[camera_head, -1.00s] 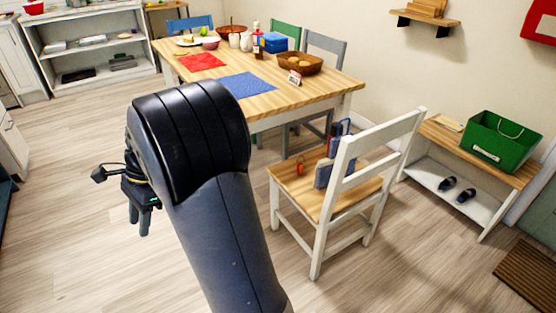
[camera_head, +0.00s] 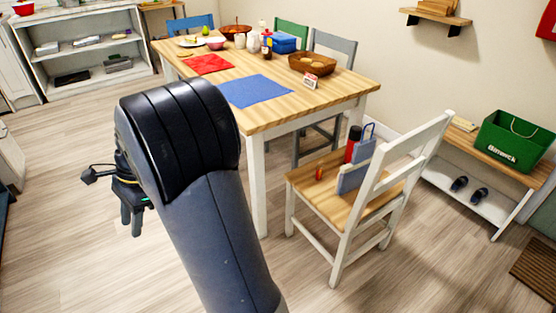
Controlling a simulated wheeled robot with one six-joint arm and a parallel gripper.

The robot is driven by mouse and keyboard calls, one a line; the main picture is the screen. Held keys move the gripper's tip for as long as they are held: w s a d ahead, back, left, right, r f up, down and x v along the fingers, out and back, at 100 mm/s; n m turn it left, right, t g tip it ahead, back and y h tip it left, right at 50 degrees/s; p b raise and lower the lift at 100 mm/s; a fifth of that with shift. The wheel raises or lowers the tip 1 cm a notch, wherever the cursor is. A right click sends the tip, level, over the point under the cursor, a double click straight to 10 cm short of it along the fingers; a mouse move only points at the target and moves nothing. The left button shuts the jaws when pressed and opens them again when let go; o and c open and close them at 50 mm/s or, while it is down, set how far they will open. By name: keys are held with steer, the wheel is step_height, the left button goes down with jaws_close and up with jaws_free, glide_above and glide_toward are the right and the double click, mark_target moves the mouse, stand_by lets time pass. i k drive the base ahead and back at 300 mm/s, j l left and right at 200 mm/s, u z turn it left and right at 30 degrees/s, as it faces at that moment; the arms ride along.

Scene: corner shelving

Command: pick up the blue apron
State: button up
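I cannot make out a blue apron in this view. A flat blue cloth or mat (camera_head: 254,90) lies on the wooden table, and a blue-grey bag-like item (camera_head: 352,178) stands on the white chair's seat; neither is clearly an apron. My gripper (camera_head: 131,220) hangs at the left, pointing down above the floor, away from the table and chair. Nothing shows in it. Its fingers are small and dark, so their opening is unclear. My arm hides part of the floor.
The wooden table (camera_head: 300,108) holds a red mat (camera_head: 208,65), a basket (camera_head: 312,64) and dishes. The white chair (camera_head: 395,180) stands before it. A bench (camera_head: 478,150) with a green box (camera_head: 512,140) is at right. Open floor lies left of the table.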

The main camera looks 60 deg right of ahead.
mark_target(352, 175)
steer(key=i+l+z, duration=0.1)
steer(key=z, duration=0.4)
steer(key=i+z, duration=0.3)
steer(key=z, duration=0.2)
steer(key=i+j+z, duration=0.15)
steer(key=z, duration=0.3)
steer(key=i+z, duration=0.2)
steer(key=z, duration=0.25)
steer(key=i+z, duration=0.2)
steer(key=z, duration=0.3)
steer(key=i+j+z, duration=0.15)
steer(key=z, duration=0.3)
steer(key=i+j+z, duration=0.2)
steer(key=z, duration=0.25)
steer(key=i+j+z, duration=0.4)
steer(key=k, duration=0.1)
